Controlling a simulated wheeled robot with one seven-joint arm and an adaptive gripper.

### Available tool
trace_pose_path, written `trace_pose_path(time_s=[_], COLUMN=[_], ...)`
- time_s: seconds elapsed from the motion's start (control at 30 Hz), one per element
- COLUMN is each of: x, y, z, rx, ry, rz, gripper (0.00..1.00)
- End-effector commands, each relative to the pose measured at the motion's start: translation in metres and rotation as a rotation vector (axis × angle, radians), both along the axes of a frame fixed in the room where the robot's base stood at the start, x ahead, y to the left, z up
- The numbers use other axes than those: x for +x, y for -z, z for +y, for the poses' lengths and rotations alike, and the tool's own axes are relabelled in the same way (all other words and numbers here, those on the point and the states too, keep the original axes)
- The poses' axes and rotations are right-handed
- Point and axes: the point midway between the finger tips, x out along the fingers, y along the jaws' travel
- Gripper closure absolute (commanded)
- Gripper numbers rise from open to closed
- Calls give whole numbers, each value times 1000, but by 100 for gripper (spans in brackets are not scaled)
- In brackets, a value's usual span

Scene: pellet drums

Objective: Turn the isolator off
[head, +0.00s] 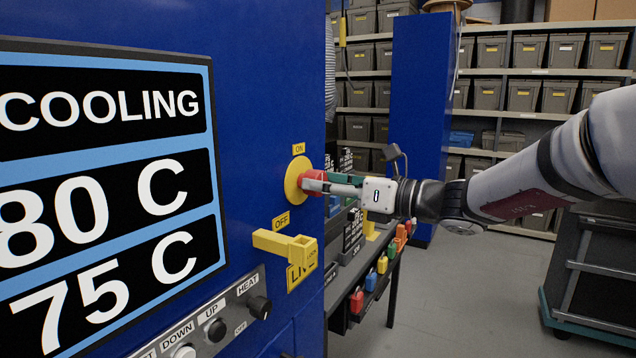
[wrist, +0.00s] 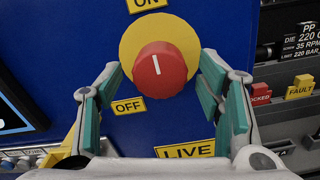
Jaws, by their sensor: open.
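The isolator is a red round knob (wrist: 158,70) with a white line on a yellow disc (wrist: 186,35), fixed to the blue cabinet face. The white line stands upright, pointing towards the ON label (wrist: 149,3). The OFF label (wrist: 128,106) is at the lower left of the disc. In the head view the red knob (head: 310,183) is partly hidden by the fingers. My gripper (wrist: 161,102) is open, with its green-padded fingers on the left and right of the knob. A gap shows on both sides in the wrist view.
A yellow lock bracket (head: 285,244) sticks out below the isolator beside a LIVE label (head: 302,276). A cooling display (head: 105,160) and a row of control knobs (head: 217,330) are on the left.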

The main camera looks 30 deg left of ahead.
Motion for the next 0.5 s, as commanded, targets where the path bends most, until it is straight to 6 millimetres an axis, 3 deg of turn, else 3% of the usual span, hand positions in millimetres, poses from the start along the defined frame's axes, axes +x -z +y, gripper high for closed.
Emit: trace_pose_path(time_s=[0.2,0.5], x=[1,2], y=[0,0], z=[16,18], rx=[0,0], ry=[1,2], rz=[0,0], gripper=[39,39])
